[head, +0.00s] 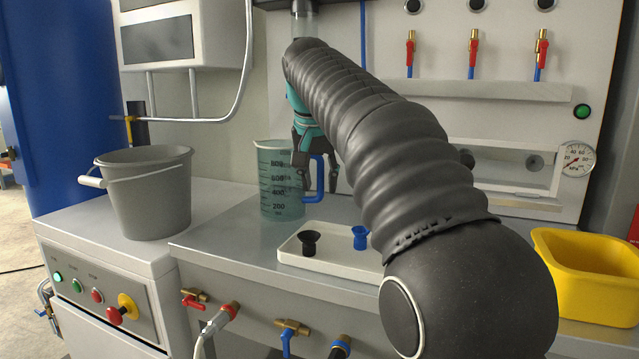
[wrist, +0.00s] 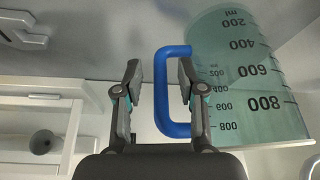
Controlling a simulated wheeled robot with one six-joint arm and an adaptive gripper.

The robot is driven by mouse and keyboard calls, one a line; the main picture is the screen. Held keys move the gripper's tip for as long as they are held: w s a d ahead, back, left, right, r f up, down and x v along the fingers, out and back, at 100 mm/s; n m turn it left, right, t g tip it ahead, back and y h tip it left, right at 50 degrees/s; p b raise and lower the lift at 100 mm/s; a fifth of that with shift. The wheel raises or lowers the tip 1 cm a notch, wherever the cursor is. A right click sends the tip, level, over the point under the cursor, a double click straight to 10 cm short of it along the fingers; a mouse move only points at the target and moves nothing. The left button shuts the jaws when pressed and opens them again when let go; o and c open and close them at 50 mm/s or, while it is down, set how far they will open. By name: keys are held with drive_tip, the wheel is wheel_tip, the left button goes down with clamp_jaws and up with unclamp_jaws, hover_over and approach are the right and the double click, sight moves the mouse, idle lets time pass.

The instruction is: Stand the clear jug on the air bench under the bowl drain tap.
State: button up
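The clear jug (head: 273,205) stands upright on the grey metal bench (head: 215,238), with dark measuring marks and a blue handle (head: 319,183) on its right side. My gripper (head: 319,172) points down at the handle. In the wrist view the gripper (wrist: 159,75) is open, one finger on each side of the handle's upright bar (wrist: 160,92). A gap shows between the left finger and the bar; contact on the right is unclear. The jug (wrist: 235,85) appears upside down there and looks empty. I cannot identify the bowl drain tap with certainty; my arm hides part of the background.
A white tray (head: 290,255) with a black cup (head: 310,243) and a blue cup (head: 360,237) lies in front of the jug. A grey bucket (head: 150,205) stands left and a yellow tub (head: 590,300) right. Several red-handled valves (head: 473,55) line the back panel.

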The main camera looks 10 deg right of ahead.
drive_tip(key=p+v, duration=0.2)
drive_tip(key=v, duration=0.8)
drive_tip(key=shift+r, duration=0.4)
drive_tip(key=shift+s+a, duration=0.1)
drive_tip(key=shift+s, duration=0.15)
